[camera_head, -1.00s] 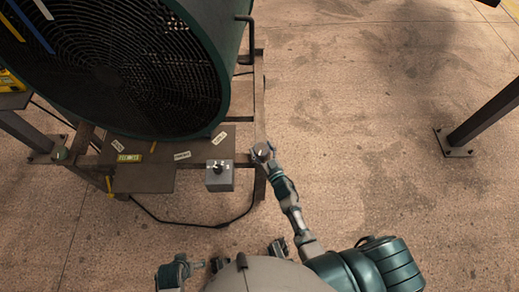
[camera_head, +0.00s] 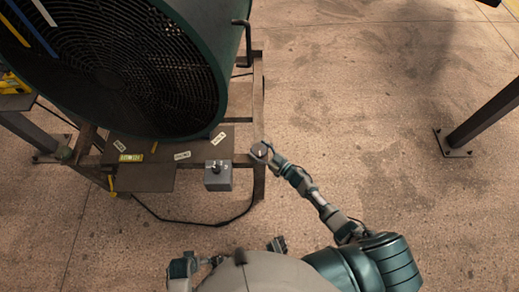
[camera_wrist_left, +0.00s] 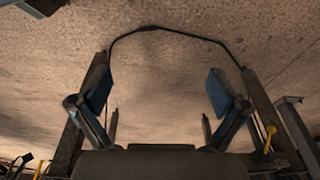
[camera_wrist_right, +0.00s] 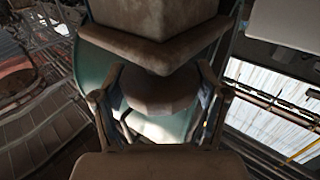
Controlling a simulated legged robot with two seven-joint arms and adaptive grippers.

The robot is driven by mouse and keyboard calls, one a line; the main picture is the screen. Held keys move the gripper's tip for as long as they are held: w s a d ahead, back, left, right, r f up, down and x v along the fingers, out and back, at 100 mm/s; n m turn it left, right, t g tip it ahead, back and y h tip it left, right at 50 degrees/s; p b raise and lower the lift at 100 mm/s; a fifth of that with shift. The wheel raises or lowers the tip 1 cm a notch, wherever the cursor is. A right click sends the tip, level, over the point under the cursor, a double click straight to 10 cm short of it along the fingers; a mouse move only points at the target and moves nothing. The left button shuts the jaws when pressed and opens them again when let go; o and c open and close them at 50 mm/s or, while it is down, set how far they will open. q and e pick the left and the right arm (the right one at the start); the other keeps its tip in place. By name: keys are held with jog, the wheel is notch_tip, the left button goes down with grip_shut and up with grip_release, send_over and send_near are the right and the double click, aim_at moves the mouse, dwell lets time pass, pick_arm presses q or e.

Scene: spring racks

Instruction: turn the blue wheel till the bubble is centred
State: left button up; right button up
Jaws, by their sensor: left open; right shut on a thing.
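My right gripper (camera_head: 261,152) is at the right front corner of the fan's stand. In the right wrist view its fingers (camera_wrist_right: 160,88) are shut on a round, faceted wheel (camera_wrist_right: 158,94) beneath a square post and plate (camera_wrist_right: 150,45). The wheel looks brown-grey there, not clearly blue, and the fingers cover its sides. In the left wrist view my left gripper (camera_wrist_left: 160,90) is open and empty, with blue pads and bare floor beyond. A yellow-green strip (camera_head: 131,157) lies on the stand's shelf; I cannot tell whether it is the level, and no bubble can be made out.
A large round fan (camera_head: 110,75) in a dark green drum stands on the metal stand. A grey box with a knob (camera_head: 217,178) sits at the shelf's front. A black cable (camera_head: 180,221) loops on the floor. A post (camera_head: 480,120) stands at right; the floor between is clear.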

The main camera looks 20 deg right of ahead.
pick_arm(q)
jog(key=shift+a+r, duration=0.1)
jog(key=shift+r, duration=0.1)
pick_arm(e)
jog(key=shift+d+f+n+g+y, duration=0.2)
jog(key=shift+d+n+g+y, duration=0.1)
jog(key=shift+n+y, duration=0.15)
pick_arm(q)
jog(key=shift+a+r, duration=0.1)
pick_arm(e)
jog(key=shift+a+g+y, duration=0.2)
jog(key=shift+g+y, duration=0.05)
jog(key=shift+g, duration=0.05)
jog(key=o, duration=1.2)
jog(key=shift+c, duration=0.2)
pick_arm(q)
jog(key=shift+r, duration=0.1)
pick_arm(e)
jog(key=shift+r, duration=0.1)
jog(key=v, duration=1.2)
